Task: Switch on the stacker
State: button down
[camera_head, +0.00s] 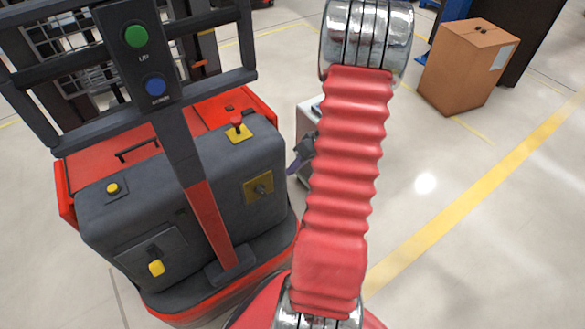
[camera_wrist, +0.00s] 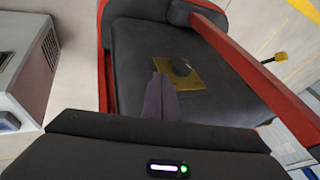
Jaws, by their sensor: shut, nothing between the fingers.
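The stacker (camera_head: 180,190) is a red and dark grey machine at the left of the head view. A brass-coloured plate with a dark rotary switch (camera_head: 260,188) is on its panel; the plate also shows in the wrist view (camera_wrist: 180,72). A green UP button (camera_head: 135,36) and a blue button (camera_head: 154,86) sit on its post. A red knob on a yellow base (camera_head: 238,129) is on top. My gripper (camera_head: 297,163) is shut and empty, right of the brass plate, partly hidden by my arm. In the wrist view its purple fingers (camera_wrist: 160,95) overlap the plate's lower left; contact cannot be told.
A yellow button (camera_head: 112,188) and a yellow handle (camera_head: 156,268) are on the panel's left. A pale vented cabinet (camera_wrist: 28,60) stands beside the stacker. A cardboard box (camera_head: 467,68) stands at the back right. The floor at right is clear, with a yellow line.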

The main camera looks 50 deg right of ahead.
aim_at(262, 191)
jog(key=w+a+f, duration=0.4)
jog(key=a+f, duration=0.1)
jog(key=f, duration=0.2)
jog(key=shift+w+a+f, duration=0.15)
jog(key=shift+a+f, duration=0.15)
jog(key=shift+a, duration=0.05)
